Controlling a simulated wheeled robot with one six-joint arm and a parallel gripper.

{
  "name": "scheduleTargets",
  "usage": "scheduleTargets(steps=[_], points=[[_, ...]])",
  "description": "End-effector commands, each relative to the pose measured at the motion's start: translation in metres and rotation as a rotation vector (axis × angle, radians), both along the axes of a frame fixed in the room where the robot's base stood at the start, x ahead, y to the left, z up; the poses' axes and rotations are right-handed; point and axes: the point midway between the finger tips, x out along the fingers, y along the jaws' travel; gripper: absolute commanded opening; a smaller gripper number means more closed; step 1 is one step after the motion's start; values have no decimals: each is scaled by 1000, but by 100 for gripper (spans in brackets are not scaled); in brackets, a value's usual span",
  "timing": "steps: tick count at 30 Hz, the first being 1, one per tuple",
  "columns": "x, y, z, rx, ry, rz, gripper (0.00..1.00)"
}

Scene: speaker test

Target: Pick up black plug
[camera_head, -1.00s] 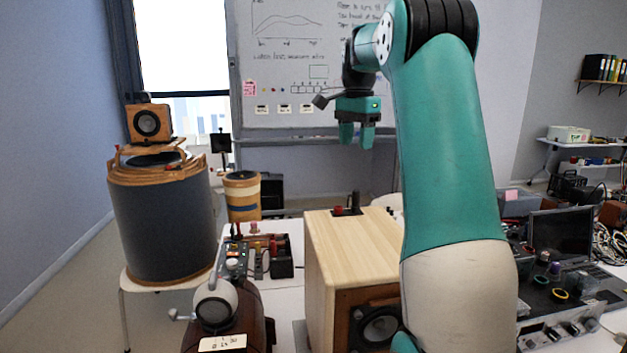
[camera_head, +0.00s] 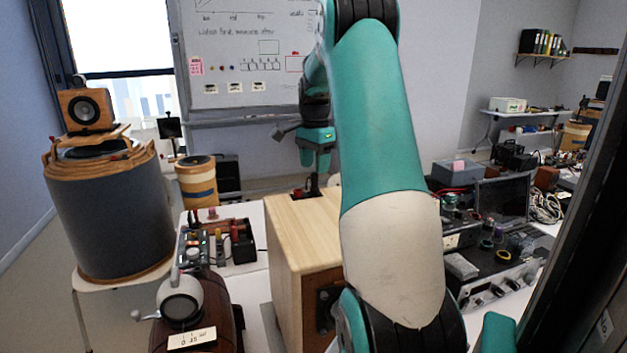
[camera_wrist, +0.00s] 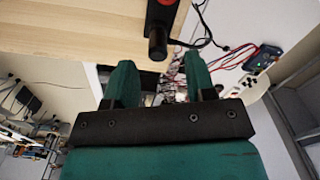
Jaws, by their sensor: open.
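The black plug (camera_head: 314,183) stands upright on the light wooden speaker box (camera_head: 283,228), beside a small red terminal (camera_head: 297,193). In the wrist view the black plug (camera_wrist: 157,40) shows near the top middle, with red (camera_wrist: 165,3) at its base. My gripper (camera_head: 315,161) is open and empty, pointing down just above the plug. In the wrist view my gripper (camera_wrist: 160,75) has its fingers on either side of the plug's line, and the plug's end appears just beyond the fingertips. I cannot tell the exact height gap.
A large dark cylinder (camera_head: 108,215) with a small wooden speaker (camera_head: 86,109) on top stands at left. A rounded brown device (camera_head: 195,318) stands at front left. Electronics with a dark monitor (camera_head: 502,200) crowd the right.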

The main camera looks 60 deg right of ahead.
Motion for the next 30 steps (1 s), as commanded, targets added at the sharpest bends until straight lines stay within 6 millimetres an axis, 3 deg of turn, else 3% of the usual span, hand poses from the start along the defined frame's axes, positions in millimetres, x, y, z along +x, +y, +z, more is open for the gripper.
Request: scheduleTargets(steps=[9, 17, 20, 24, 30], points=[[-1, 4, -43, 3, 2, 3, 50], [-1, 4, -48, 1, 1, 2, 50], [-1, 3, -48, 1, 1, 2, 32], [-1, 3, -48, 1, 1, 2, 0], [-1, 3, -47, 0, 1, 2, 0]])
